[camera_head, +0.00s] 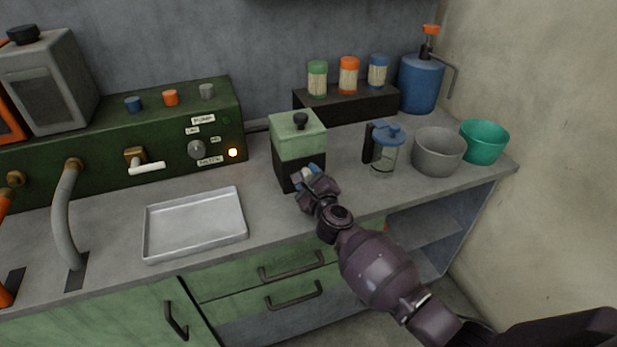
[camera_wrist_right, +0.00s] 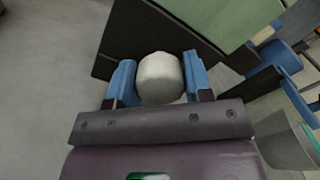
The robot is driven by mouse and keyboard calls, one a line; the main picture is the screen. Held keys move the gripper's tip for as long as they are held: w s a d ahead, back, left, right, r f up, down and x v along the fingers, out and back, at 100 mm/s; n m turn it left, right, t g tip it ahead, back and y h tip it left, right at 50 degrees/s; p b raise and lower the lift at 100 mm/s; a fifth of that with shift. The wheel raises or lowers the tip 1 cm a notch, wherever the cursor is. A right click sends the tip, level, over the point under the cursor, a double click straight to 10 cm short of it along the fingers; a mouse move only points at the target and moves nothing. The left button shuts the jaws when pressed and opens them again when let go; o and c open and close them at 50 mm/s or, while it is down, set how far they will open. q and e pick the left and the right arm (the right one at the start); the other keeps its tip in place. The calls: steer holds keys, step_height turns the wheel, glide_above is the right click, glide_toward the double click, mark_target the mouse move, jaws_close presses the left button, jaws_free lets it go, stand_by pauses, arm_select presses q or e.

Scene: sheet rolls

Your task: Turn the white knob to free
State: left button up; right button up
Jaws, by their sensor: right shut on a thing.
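The white knob (camera_wrist_right: 160,77) is a pale rounded piece on the front of a box with a black lower body and pale green top (camera_head: 299,137). My right gripper (camera_head: 309,174) is at the front of this box, low on its black part. In the right wrist view, the two blue fingers of the right gripper (camera_wrist_right: 160,85) stand on either side of the knob, shut on it. The head view shows little of the knob, as the fingers cover most of it. Any marking around the knob cannot be made out. My left gripper is not in view.
A metal tray (camera_head: 194,225) lies to the left on the counter. A lidded clear jug (camera_head: 383,153), a grey bowl (camera_head: 438,152) and a green bowl (camera_head: 484,142) stand to the right. A green panel (camera_head: 75,165) with a grey dial (camera_head: 197,149) and lit lamp is behind left.

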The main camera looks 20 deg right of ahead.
steer(key=shift+r+n+p, duration=0.2)
steer(key=shift+n+p, duration=0.3)
steer(key=shift+n, duration=0.5)
steer(key=shift+f+n+p, duration=0.2)
steer(key=shift+n+p, duration=0.25)
steer(key=shift+n, duration=0.05)
steer(key=o, duration=0.9)
